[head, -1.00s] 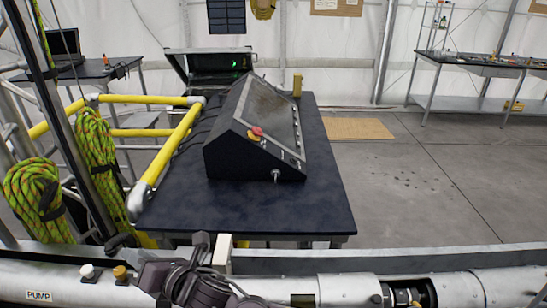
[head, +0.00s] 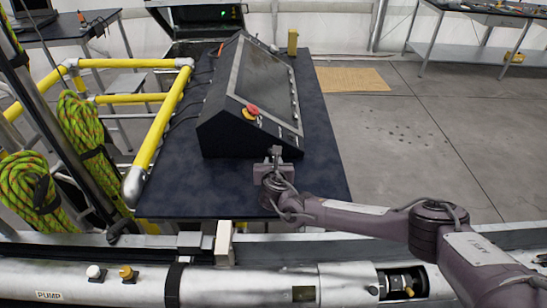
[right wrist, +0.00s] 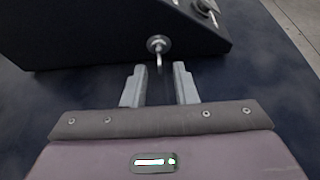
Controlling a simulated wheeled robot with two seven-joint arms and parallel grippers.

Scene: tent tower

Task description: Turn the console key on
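The dark wedge-shaped console (head: 225,130) stands on the dark table, its sloped screen facing right. The console key (right wrist: 159,48) shows in the right wrist view, standing out of a round metal lock low on the console's side. In the head view my gripper hides it. My right gripper (right wrist: 158,72) is open, with one finger on each side of the key's line. The key's lower end is at or just beyond the fingertips; contact is not visible. In the head view the right gripper (head: 275,152) is at the console's near side. My left gripper is not in view.
A red knob (head: 252,111) sits on the console's near corner. The dark table (head: 180,195) has bare room around the console. Yellow rails (head: 160,135) and coiled ropes (head: 80,130) stand to the left. A silver pipe (head: 230,285) runs along the front.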

